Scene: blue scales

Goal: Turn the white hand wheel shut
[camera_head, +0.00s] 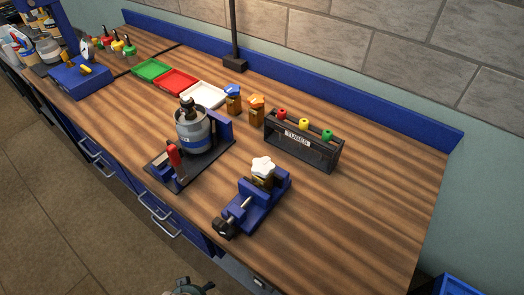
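The white hand wheel (263,166) is a lobed knob on top of a brass-coloured valve body. The valve sits in a blue vise (262,208) on the wooden bench, right of the picture's middle. Whether the wheel is open or shut cannot be seen. A grey and dark part at the bottom edge (190,287) looks like the top of my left gripper. It is cut off by the picture edge, well below and left of the wheel, and its fingers do not show clearly. My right gripper is not in view.
Left of the vise, a steel canister (193,132) stands on a dark plate with a red-handled clamp (174,156). Behind the wheel is a black tubes rack (302,146). Two amber bottles (256,109) and coloured trays (176,82) lie farther back. The bench's right side is clear.

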